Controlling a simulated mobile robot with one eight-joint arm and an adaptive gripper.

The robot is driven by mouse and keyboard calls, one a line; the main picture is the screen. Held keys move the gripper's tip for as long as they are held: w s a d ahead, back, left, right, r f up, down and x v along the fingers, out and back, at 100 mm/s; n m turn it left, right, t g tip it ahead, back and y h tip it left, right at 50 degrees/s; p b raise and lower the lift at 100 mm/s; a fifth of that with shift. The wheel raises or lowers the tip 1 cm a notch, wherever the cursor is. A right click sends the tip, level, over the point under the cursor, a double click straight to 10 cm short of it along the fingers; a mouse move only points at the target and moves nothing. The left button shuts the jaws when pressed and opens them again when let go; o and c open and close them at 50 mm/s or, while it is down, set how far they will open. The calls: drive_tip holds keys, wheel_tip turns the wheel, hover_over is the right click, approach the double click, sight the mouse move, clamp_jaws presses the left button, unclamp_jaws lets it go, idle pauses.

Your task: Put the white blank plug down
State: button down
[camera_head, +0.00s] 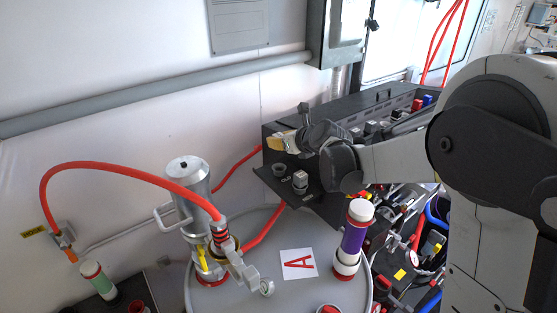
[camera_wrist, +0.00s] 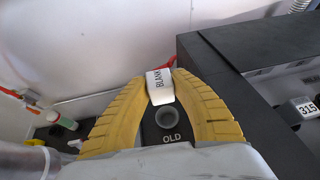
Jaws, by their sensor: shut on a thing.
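The white blank plug (camera_wrist: 160,88), lettered BLANK, is between the tips of my gripper's two yellow fingers in the wrist view. My gripper (camera_head: 276,143) is shut on it. I cannot make out the plug in the head view. Below the fingers is a black shelf (camera_wrist: 150,132) marked OLD, with a round grey holder (camera_wrist: 167,122) that looks empty. This holder also shows in the head view (camera_head: 279,169), below my gripper. The plug appears above the shelf and apart from the holder; the exact gap cannot be told.
A grey-topped fitting (camera_head: 300,178) stands on the shelf, right of the empty holder. A black cabinet (camera_head: 350,105) rises behind. A drum (camera_head: 225,297) in front carries a metal cylinder (camera_head: 187,180), a red hose (camera_head: 120,168) and a purple-banded container (camera_head: 353,238).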

sight(279, 152)
wheel_tip(279, 152, down, 3)
drive_tip(key=shift+f, duration=0.1)
drive_tip(key=shift+s+f, duration=0.1)
drive_tip(key=shift+f, duration=0.55)
drive_tip(key=shift+f+b, duration=0.3)
drive_tip(key=shift+f, duration=1.1)
drive_tip(key=shift+f, duration=0.1)
drive_tip(key=shift+f+b, duration=0.15)
drive_tip(key=shift+b, duration=0.15)
drive_tip(key=c, duration=1.2)
unclamp_jaws()
